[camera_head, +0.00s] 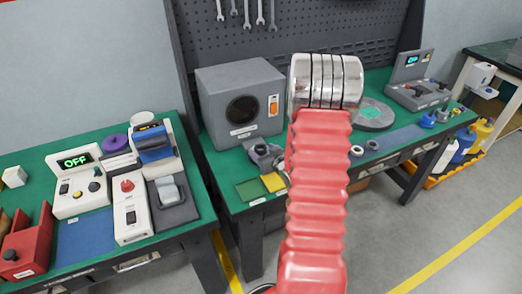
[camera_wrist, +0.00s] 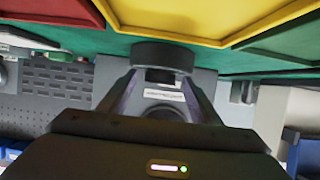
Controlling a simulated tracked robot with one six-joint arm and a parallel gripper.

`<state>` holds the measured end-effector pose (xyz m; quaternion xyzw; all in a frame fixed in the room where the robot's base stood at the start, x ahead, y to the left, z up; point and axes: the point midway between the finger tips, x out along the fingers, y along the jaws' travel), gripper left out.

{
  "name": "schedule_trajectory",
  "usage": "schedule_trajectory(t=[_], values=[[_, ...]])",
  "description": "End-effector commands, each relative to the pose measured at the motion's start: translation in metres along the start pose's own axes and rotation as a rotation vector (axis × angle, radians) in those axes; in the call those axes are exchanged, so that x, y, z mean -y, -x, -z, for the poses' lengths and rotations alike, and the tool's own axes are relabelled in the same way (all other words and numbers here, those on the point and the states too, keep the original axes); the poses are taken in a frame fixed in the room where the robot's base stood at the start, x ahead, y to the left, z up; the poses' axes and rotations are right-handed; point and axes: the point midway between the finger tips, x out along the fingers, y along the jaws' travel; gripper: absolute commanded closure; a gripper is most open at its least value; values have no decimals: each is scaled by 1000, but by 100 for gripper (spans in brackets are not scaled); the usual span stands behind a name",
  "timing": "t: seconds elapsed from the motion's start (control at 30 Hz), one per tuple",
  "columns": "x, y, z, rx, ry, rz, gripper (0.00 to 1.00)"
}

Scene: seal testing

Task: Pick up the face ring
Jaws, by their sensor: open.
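In the wrist view a dark grey ring-shaped part (camera_wrist: 162,56) lies just beyond my fingertips, in front of a grey labelled block (camera_wrist: 165,98). It may be the face ring, but its label is too small to read. My gripper (camera_wrist: 162,80) is open, with one finger on each side of the view and the ring ahead between the tips. I cannot tell whether the fingers touch it. In the head view my red arm and silver wrist hide the gripper and the middle of the right bench.
In the wrist view yellow (camera_wrist: 185,18) and red (camera_wrist: 50,10) trays border the ring. The left bench holds several devices (camera_head: 78,182).

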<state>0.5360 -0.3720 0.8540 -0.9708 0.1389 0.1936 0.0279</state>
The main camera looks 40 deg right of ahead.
Motion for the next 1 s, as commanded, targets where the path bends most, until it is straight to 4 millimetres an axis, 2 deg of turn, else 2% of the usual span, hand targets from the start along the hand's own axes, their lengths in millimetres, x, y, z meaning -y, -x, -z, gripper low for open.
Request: schedule_trajectory(t=[0.13, 0.8, 1.0], values=[[0, 0, 0, 1, 0, 0, 42], [0, 0, 0, 1, 0, 0, 89], [0, 0, 0, 1, 0, 0, 90]])
